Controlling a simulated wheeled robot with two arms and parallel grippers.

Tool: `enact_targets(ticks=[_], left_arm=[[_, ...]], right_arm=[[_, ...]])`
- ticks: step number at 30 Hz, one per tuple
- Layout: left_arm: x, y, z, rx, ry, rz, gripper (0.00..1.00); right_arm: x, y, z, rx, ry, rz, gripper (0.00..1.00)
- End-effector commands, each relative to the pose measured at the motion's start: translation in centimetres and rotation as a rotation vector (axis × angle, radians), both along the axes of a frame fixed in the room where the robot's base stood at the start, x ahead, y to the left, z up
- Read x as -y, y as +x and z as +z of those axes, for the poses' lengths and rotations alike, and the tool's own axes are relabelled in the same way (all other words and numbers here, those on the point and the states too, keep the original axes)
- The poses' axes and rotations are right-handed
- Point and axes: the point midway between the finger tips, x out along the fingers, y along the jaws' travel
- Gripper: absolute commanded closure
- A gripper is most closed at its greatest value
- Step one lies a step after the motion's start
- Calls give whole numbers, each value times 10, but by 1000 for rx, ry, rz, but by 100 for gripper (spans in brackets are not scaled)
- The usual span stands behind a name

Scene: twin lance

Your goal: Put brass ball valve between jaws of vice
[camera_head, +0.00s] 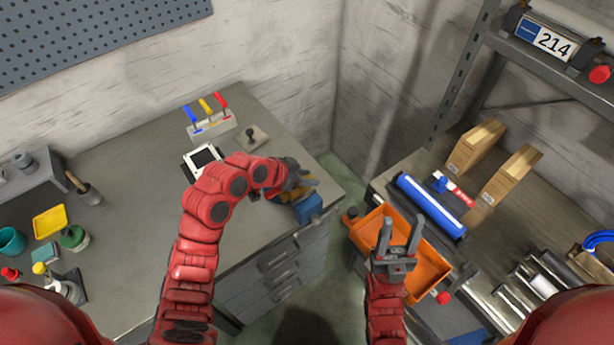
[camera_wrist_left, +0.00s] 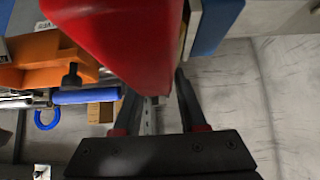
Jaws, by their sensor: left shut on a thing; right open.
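My left gripper (camera_head: 304,182) is at the right corner of the left workbench, close to the blue vice (camera_head: 308,208). It is shut on the brass ball valve, mostly hidden by the gripper; a brass-yellow patch (camera_head: 287,190) shows just beside the vice. In the left wrist view a large red part (camera_wrist_left: 130,40), seemingly the valve's handle, fills the upper middle before the fingers (camera_wrist_left: 156,100), and a blue part of the vice (camera_wrist_left: 215,22) is beside it. I cannot tell whether the valve is between the jaws. My right gripper (camera_head: 400,232) is open and empty over the orange bin (camera_head: 428,268).
On the left workbench (camera_head: 135,235) stand a rack of coloured-handled tools (camera_head: 210,125), a white-framed device (camera_head: 203,160) and several small items at left. The right bench holds a blue roll (camera_head: 430,206) and cardboard boxes (camera_head: 475,147). A gap separates the benches.

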Motion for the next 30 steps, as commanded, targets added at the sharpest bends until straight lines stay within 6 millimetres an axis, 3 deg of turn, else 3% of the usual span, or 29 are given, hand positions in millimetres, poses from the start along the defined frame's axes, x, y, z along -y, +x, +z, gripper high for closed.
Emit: enact_targets(ticks=[20,21,25,30], left_arm=[[0,1,-10,4,-2,1,100],[0,1,-10,3,-1,1,53],[0,1,-11,3,0,1,30],[0,0,-11,2,-1,1,29]], right_arm=[[0,0,-13,0,0,0,50],[0,0,-14,0,0,0,50],[0,0,-14,0,0,0,50],[0,0,-14,0,0,0,50]])
